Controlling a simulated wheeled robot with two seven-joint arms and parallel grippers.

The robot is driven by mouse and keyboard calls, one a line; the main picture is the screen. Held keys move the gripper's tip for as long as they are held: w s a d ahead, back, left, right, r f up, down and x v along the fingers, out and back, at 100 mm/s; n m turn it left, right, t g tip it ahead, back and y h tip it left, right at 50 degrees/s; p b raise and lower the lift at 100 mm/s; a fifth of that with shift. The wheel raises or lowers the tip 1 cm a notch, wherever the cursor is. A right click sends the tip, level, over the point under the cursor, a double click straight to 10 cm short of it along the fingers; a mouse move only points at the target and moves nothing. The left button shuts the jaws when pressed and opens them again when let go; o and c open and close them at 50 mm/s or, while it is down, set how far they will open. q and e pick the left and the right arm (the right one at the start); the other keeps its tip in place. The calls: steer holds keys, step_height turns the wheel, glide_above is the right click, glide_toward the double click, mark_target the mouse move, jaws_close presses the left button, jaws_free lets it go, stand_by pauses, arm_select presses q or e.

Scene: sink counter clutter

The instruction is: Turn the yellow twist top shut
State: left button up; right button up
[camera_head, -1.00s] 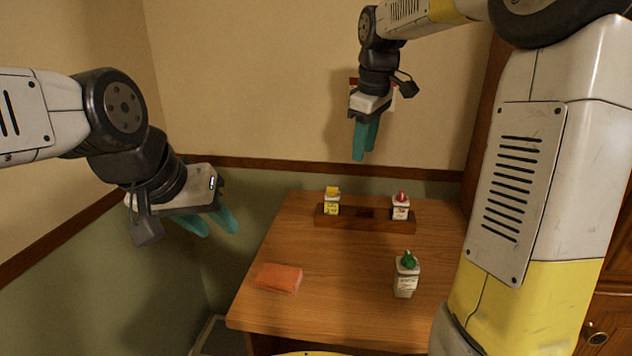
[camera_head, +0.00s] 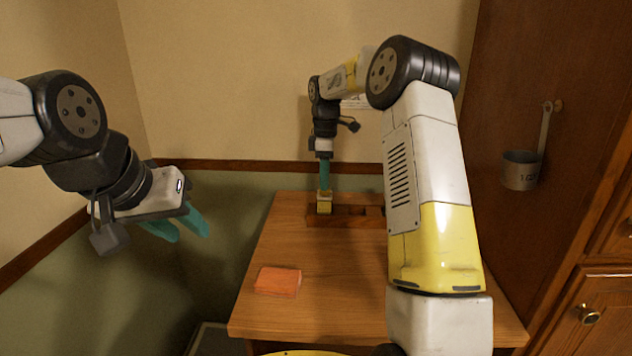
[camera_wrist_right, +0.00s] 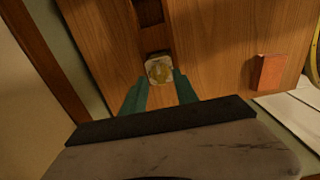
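The yellow-labelled bottle (camera_head: 324,207) stands upright at the left end of the wooden rack (camera_head: 348,221). Its yellow twist top (camera_wrist_right: 159,70) shows from above in the right wrist view; in the head view the fingers mostly hide it. My right gripper (camera_head: 325,184) points straight down over this bottle. In the right wrist view its teal fingers (camera_wrist_right: 161,78) are apart, one to each side of the top, with gaps visible; I cannot tell whether they touch it. My left gripper (camera_head: 183,228) is open and empty, in the air left of the table.
An orange sponge (camera_head: 278,281) lies on the table (camera_head: 315,312) at the left. My right arm hides the table's right part, where the red- and green-topped bottles stood. A measuring cup (camera_head: 520,170) hangs on the wooden cabinet side at right.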

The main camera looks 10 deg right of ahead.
steer(key=shift+f, duration=0.75)
jaws_close()
